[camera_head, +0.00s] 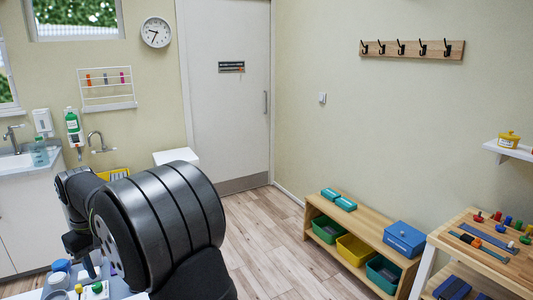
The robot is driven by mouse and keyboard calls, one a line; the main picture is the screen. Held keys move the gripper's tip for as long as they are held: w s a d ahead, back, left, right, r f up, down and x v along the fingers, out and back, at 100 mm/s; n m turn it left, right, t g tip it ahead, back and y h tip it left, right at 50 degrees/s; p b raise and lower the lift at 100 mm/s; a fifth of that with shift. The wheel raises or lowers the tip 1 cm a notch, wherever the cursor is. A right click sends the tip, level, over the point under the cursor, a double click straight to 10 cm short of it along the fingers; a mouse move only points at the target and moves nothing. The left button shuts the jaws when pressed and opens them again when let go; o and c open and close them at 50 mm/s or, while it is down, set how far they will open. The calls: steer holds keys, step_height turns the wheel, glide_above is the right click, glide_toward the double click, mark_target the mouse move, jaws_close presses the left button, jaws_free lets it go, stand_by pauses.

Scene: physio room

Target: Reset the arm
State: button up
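My dark grey arm fills the lower left of the head view, with a large ribbed joint closest to the camera. A thinner part of the arm bends down behind it at the left. The end of my arm, where my gripper (88,264) seems to be, is low at the left over a cluttered surface (125,292). It is small and partly hidden by the large joint. I cannot make out its fingers or anything held.
Near the arm's end are a blue-lidded jar (60,266) and small bottles (97,290). A sink counter (15,165) stands at the left. A wooden shelf (375,225) with bins and a peg table (450,228) stand at the right. The middle floor (270,245) is clear.

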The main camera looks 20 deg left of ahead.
steer(key=n, duration=0.5)
steer(key=shift+r+n, duration=0.3)
steer(key=shift+n, duration=0.1)
steer(key=o, duration=1.3)
steer(key=s+f+n, duration=0.1)
steer(key=f+n, duration=0.1)
steer(key=f, duration=0.1)
steer(key=d+f+n, duration=0.1)
steer(key=f+n, duration=0.1)
steer(key=f, duration=0.1)
steer(key=s+d+f+n, duration=0.1)
steer(key=f, duration=0.2)
steer(key=shift+s+d+f+n, duration=0.2)
steer(key=shift+s+n, duration=0.1)
steer(key=shift+n, duration=0.1)
step_height(320, 180, up, 10)
